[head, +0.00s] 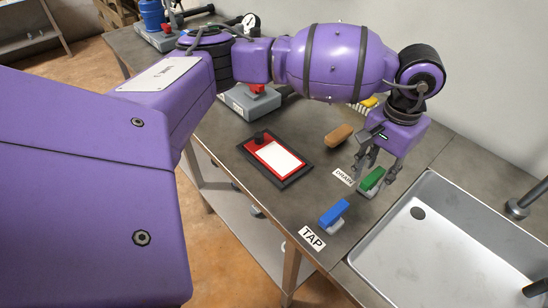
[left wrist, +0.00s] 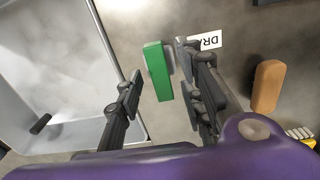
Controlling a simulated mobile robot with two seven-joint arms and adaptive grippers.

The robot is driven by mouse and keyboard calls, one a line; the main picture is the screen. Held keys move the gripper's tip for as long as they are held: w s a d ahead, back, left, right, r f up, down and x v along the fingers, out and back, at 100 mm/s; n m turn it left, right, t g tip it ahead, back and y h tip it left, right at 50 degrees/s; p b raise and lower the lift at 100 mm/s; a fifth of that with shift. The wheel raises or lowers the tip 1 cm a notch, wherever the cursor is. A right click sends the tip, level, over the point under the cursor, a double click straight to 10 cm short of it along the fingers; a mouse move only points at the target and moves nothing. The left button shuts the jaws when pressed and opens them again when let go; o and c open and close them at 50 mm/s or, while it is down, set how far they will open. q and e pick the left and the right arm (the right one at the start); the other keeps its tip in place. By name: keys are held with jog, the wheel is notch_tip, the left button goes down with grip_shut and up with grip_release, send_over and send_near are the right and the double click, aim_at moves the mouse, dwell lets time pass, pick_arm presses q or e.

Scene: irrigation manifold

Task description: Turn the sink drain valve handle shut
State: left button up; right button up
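The green drain valve handle (head: 371,180) stands on a light base on the counter, beside the label reading DRAIN (head: 344,177) and near the sink. My left gripper (head: 374,170) points down over it with its fingers spread. In the left wrist view the green handle (left wrist: 158,70) lies between the open fingers (left wrist: 157,85), with visible gaps to the left finger and a smaller gap to the right one. I cannot tell whether a finger touches it. My right gripper is not in view.
A blue handle (head: 333,212) with a TAP label (head: 312,238) sits just in front. The metal sink (head: 440,240) is to the right. A red-framed panel (head: 274,159) and a brown block (head: 339,136) lie on the counter. A wall stands behind.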

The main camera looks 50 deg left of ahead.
aim_at(374, 176)
pick_arm(q)
notch_tip(374, 176, up, 12)
dwell(0.6)
jog(key=shift+s+f, duration=0.1)
dwell(0.4)
